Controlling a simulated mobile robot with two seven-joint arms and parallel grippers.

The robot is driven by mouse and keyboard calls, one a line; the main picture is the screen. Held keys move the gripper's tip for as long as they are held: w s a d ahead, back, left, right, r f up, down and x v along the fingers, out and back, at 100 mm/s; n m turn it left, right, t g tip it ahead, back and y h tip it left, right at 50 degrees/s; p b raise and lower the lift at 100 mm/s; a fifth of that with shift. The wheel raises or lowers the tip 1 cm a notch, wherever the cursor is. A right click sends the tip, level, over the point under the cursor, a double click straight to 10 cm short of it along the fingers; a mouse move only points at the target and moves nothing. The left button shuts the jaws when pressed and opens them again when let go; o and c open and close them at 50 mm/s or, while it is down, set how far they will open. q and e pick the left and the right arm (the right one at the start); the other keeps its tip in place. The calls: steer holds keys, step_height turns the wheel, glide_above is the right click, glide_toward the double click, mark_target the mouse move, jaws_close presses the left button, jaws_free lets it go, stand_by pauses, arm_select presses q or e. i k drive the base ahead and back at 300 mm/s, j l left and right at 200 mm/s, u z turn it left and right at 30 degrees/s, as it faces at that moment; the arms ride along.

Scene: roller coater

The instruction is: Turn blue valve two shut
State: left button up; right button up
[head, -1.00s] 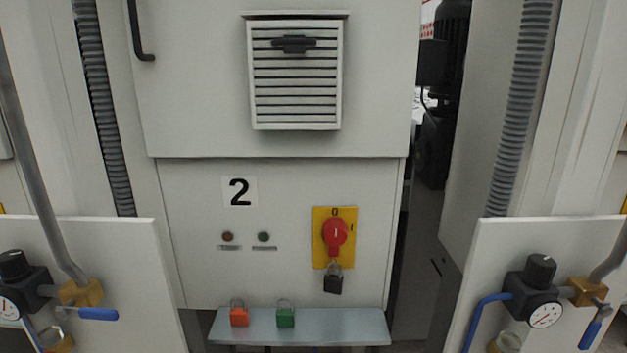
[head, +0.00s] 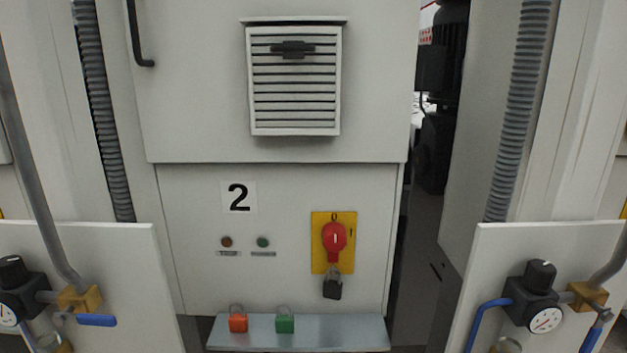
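A blue valve handle (head: 97,321) lies horizontal on a brass valve body (head: 78,299) at the lower left. Another blue handle (head: 590,338) at the lower right hangs steeply down from a brass body (head: 586,295). A panel marked 2 (head: 239,197) stands between them; no label on either valve is visible, so I cannot tell which is valve two. Neither of my grippers is in view.
The centre panel has a red rotary switch (head: 334,241) with a black padlock (head: 332,288). An orange padlock (head: 238,322) and a green padlock (head: 285,323) stand on a metal shelf (head: 345,332). Black regulators with gauges (head: 540,297) are mounted beside the valves.

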mark_target(65, 315)
steer(key=u, duration=1.35)
